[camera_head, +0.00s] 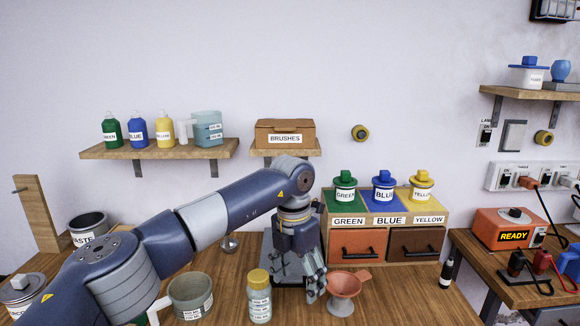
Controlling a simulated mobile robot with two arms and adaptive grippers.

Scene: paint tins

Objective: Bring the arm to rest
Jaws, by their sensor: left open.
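My left arm reaches in from the left, bends at a raised elbow, and its left gripper (299,284) points down low over the wooden bench (385,306). The gripper is open, and I see nothing between its fingers. A clear jar with a yellow lid (259,293) stands just left of the fingers. A reddish funnel (344,289) stands just right of them; I cannot tell whether they touch it. Part of a dark grey object (270,248) shows behind the gripper. My right gripper is not in view.
A grey jug (190,296) stands left of the jar under my forearm. A wooden drawer unit (442,208) bears green, blue and yellow tins behind the funnel. A waste bin (89,224) is at the left, an orange READY device (505,229) at the right.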

